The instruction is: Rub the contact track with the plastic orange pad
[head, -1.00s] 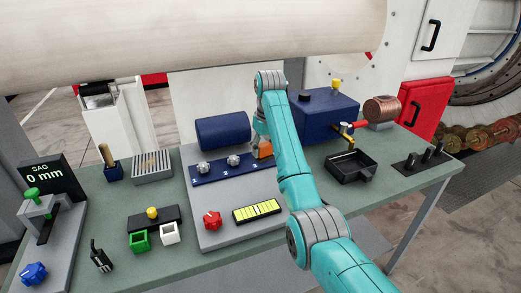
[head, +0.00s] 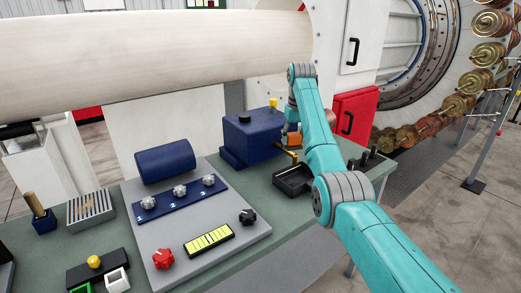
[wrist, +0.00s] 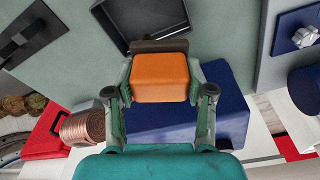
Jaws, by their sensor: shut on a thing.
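My gripper (wrist: 160,84) is shut on the orange pad (wrist: 160,77), a block with a dark brown strip along its far edge. In the head view the orange pad (head: 294,138) shows beside the blue box, partly behind my arm, with my gripper (head: 291,136) around it. A ribbed copper drum (wrist: 86,127) on a grey support lies to the left of the gripper in the wrist view; it may carry the contact track. The pad is apart from it.
The blue box (head: 248,140) with a yellow knob and brass tap stands close to the gripper. A black tray (head: 278,189) lies in front of it. A red cabinet (head: 355,113) stands behind the bench. Black levers (head: 366,159) are at the right end.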

